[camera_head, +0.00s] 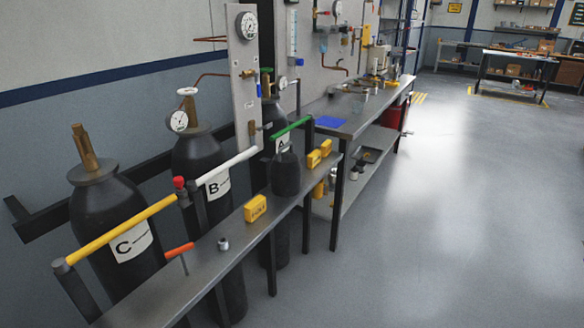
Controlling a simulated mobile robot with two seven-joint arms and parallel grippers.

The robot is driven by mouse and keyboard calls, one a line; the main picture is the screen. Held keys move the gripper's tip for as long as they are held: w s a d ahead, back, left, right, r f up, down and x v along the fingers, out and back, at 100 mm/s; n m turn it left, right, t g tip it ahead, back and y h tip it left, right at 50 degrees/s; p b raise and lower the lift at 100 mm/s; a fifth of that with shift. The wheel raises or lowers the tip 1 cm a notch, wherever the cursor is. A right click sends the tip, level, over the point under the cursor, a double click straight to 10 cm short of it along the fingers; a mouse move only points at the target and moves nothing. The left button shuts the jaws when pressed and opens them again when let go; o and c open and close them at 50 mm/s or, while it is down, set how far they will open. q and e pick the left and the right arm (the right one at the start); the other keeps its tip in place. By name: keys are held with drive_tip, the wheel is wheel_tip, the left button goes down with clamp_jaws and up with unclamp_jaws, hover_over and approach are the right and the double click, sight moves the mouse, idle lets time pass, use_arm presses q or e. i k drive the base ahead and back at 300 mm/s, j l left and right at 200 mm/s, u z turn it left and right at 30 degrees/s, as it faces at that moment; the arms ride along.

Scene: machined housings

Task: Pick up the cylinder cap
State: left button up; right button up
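A dark, rounded cap (286,174) with a narrower top stands upright on the narrow metal bench in front of the gas cylinders. It looks like the cylinder cap. Cylinder C (108,217) stands at the left with its brass valve (85,148) bare. Cylinder B (196,155) stands behind the bench with a gauge on top. Cylinder A (271,118) is farther back, partly hidden behind a green bar. Neither of my grippers shows in the head view.
The narrow bench (190,268) also holds yellow blocks (256,208), a small silver fitting (223,244) and an orange-handled tool (180,249). Yellow, white and green bars run between posts behind it. A longer workbench (352,120) continues behind. The grey floor at right is open.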

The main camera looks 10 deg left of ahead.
sight(286, 167)
drive_tip(key=i+j+u, duration=0.1)
drive_tip(key=u, duration=0.35)
drive_tip(key=i+j+u, duration=0.1)
drive_tip(key=u, duration=0.4)
drive_tip(key=i+u, duration=0.2)
drive_tip(key=u, duration=0.25)
drive_tip(key=i+j, duration=0.1)
drive_tip(key=i, duration=0.35)
drive_tip(key=i+j+z, duration=0.15)
drive_tip(key=z, duration=0.35)
drive_tip(key=i, duration=0.1)
